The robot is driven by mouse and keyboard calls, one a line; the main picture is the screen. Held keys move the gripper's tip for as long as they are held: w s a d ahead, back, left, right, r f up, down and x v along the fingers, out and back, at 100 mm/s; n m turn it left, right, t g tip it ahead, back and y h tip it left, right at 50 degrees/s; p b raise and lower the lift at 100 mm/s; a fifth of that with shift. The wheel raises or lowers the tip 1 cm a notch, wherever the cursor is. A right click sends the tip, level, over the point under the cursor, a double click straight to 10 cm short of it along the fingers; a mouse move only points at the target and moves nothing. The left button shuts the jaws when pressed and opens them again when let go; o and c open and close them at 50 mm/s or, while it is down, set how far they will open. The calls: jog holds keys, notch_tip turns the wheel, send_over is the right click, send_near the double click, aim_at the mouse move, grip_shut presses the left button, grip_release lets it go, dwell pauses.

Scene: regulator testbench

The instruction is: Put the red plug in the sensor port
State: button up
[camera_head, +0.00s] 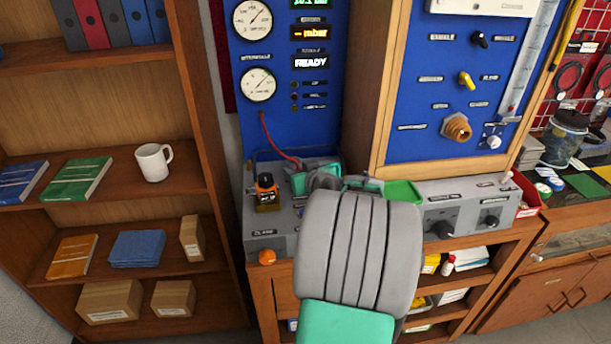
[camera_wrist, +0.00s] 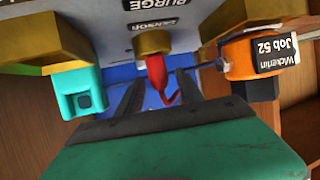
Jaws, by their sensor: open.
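The red plug (camera_wrist: 156,72) shows in the middle of the wrist view, with a thin red hose trailing from it. Its upper end meets the brass sensor port (camera_wrist: 152,42), under an upside-down label that seems to read SENSOR. How deep it sits, I cannot tell. My gripper (camera_wrist: 159,78) is open, its two dark fingers on either side of the plug with visible gaps. In the head view my arm covers the port and plug; the red hose (camera_head: 273,144) runs down from the lower gauge to the grey bench unit (camera_head: 256,222).
An orange device (camera_wrist: 250,55) labelled Wickerlin Job 52 stands close by on the right of the wrist view; it also shows in the head view (camera_head: 267,193). A teal block (camera_wrist: 82,93) hangs at left. A shelf (camera_head: 110,190) with a mug stands left, a blue panel (camera_head: 450,90) right.

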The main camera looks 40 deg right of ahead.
jog(key=b+v, duration=0.1)
jog(key=v, duration=0.8)
jog(key=shift+s+a+r, duration=0.1)
jog(key=shift+s+a, duration=0.1)
